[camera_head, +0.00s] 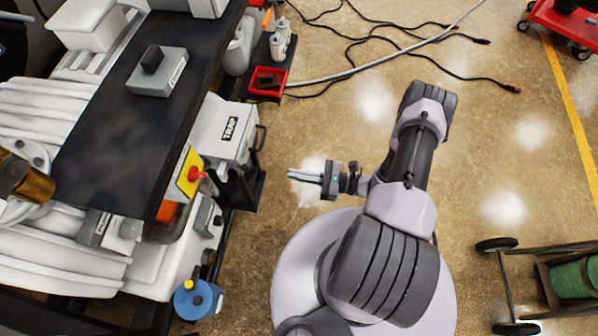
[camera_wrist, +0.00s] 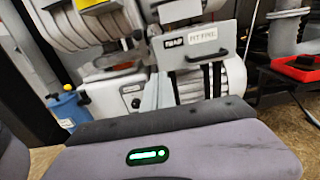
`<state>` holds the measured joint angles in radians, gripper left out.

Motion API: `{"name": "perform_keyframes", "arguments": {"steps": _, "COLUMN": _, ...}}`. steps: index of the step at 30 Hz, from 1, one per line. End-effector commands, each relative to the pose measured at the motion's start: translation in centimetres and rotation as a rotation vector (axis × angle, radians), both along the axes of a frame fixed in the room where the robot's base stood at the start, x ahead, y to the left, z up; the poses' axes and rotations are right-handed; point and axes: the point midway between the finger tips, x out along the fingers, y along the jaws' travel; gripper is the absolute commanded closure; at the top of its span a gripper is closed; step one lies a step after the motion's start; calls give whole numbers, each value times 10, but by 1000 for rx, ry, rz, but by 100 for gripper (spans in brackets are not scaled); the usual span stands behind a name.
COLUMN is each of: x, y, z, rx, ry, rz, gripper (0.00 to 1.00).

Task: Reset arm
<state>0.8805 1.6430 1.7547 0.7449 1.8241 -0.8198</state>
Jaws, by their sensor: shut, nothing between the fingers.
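My gripper (camera_head: 306,176) is in the middle of the head view, at the end of my folded arm. It points left toward the furnace bench. Its fingers are together and nothing is between them. It is over open floor, apart from the trap box (camera_head: 226,132) to its left.
A dark bench top (camera_head: 125,120) with a grey box (camera_head: 158,75) is at left. A red switch (camera_head: 195,174) and a blue canister (camera_head: 197,299) are on its near side. Cables (camera_head: 400,40) lie on the floor at the top. A cart (camera_head: 540,285) stands at lower right.

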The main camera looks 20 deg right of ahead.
Motion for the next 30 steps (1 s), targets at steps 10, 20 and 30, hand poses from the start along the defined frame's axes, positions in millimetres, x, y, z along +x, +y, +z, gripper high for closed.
{"name": "perform_keyframes", "arguments": {"steps": 10, "x": 14, "y": -5, "z": 57, "rx": -144, "ry": -58, "rz": 202, "gripper": 100}}
{"name": "perform_keyframes", "arguments": {"steps": 20, "x": -13, "y": 49, "z": 265, "rx": -901, "ry": -312, "rz": 877, "gripper": 100}}
{"name": "perform_keyframes", "arguments": {"steps": 30, "x": -89, "y": 70, "z": 385, "rx": -1735, "ry": -753, "rz": 945, "gripper": 100}}
